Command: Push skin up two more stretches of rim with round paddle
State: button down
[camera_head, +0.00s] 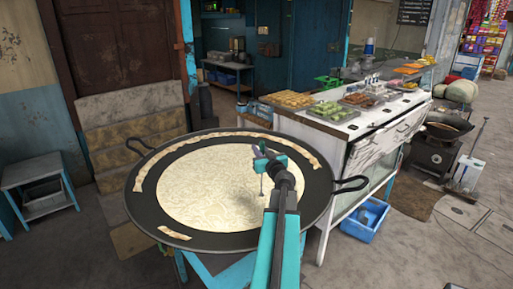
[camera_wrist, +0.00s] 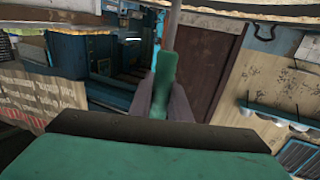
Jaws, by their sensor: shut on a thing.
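A wide black pan (camera_head: 135,205) holds pale, wrinkled milk (camera_head: 205,190). A short piece of skin (camera_head: 174,233) lies on the front-left rim. My gripper (camera_head: 266,158) is above the right part of the milk, shut on the paddle's green handle (camera_wrist: 163,80). The paddle's thin shaft (camera_head: 262,183) points down to the milk; its round end is too small to make out. The front and right-front rim look bare.
The pan has a loop handle at the back left (camera_head: 140,146) and one at the right (camera_head: 352,184). A white food counter (camera_head: 340,128) with trays stands close behind right. A blue stool (camera_head: 38,180) stands at left, and a blue crate (camera_head: 366,222) is on the floor.

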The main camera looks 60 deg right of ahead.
jog(key=shift+s+a+p, duration=0.2)
jog(key=shift+s+p, duration=0.15)
jog(key=shift+s, duration=0.3)
jog(key=shift+s+a+p, duration=0.15)
jog(key=shift+s+p, duration=0.15)
jog(key=shift+s, duration=0.45)
jog(key=shift+s+a+p, duration=0.2)
jog(key=shift+s+p, duration=0.2)
jog(key=shift+s, duration=0.45)
jog(key=shift+s+a+p, duration=0.25)
jog(key=shift+s+p, duration=0.2)
jog(key=shift+s, duration=0.4)
jog(key=shift+s+a+p, duration=0.2)
jog(key=shift+s+p, duration=0.2)
jog(key=shift+s, duration=0.45)
jog(key=shift+s, duration=0.15)
jog(key=shift+s+a+r+p, duration=0.15)
jog(key=shift+s+r+p, duration=0.1)
jog(key=shift+s, duration=0.4)
jog(key=shift+s+a+r+p, duration=0.15)
jog(key=shift+s+r+p, duration=0.15)
jog(key=shift+s, duration=0.4)
jog(key=shift+s+a+r+p, duration=0.15)
jog(key=shift+s+r+p, duration=0.1)
jog(key=shift+s, duration=0.4)
